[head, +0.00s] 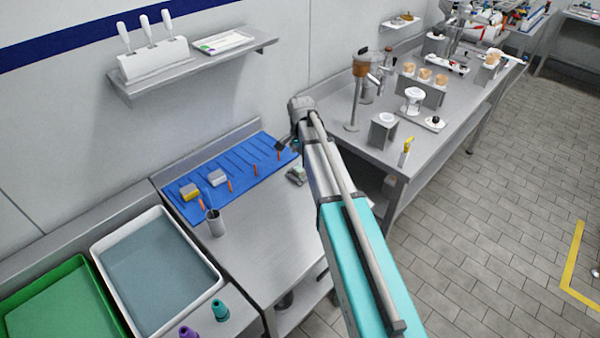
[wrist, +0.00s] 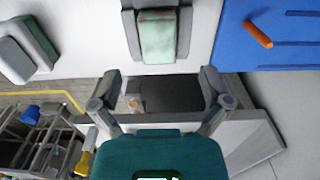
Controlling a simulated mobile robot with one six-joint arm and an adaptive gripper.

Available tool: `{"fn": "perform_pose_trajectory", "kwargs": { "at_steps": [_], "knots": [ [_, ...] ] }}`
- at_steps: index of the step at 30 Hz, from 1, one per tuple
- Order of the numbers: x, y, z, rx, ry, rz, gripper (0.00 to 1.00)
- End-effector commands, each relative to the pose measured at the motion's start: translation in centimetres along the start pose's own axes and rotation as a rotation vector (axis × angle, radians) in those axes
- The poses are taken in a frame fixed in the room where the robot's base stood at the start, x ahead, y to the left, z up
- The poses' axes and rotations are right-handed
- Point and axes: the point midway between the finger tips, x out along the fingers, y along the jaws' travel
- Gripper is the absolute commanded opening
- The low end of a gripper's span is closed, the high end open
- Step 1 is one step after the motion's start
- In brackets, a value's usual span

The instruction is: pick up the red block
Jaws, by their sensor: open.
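I cannot make out a red block in either view. My gripper (head: 283,144) is over the right end of the blue mat in the head view. In the wrist view my gripper (wrist: 160,86) has its two fingers wide apart with nothing between them. A pale green block (wrist: 157,38) with a grey surround lies just beyond the fingertips in the wrist view. A small grey-green thing (head: 296,175) lies on the steel table, right of the mat, in the head view. My arm hides part of the table there.
The blue mat (head: 240,168) holds several orange-handled tools, a yellow block (head: 190,192) and a white block (head: 217,177). A metal cup (head: 215,222) stands in front. A white tray (head: 215,270) and green tray (head: 75,264) are at left. The table's front middle is clear.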

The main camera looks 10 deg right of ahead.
Motion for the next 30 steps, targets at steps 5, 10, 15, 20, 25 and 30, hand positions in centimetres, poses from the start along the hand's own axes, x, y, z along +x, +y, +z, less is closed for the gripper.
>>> {"fn": "perform_pose_trajectory", "kwargs": {
  "at_steps": [5,10,15,20,25,30],
  "knots": [
    [0.0,0.0,0.0,0.0,0.0,0.0,0.97],
    [0.4,0.0,0.1,-0.001,0.0,0.0,0.97],
    [1.5,0.1,0.2,-0.001,0.0,0.0,0.97],
    [2.8,0.2,0.4,-0.001,0.0,0.0,0.97],
    [4.0,0.3,0.5,-0.001,0.0,0.0,0.97],
    [5.0,0.3,0.5,-0.001,0.0,0.0,0.97]
  ]
}}
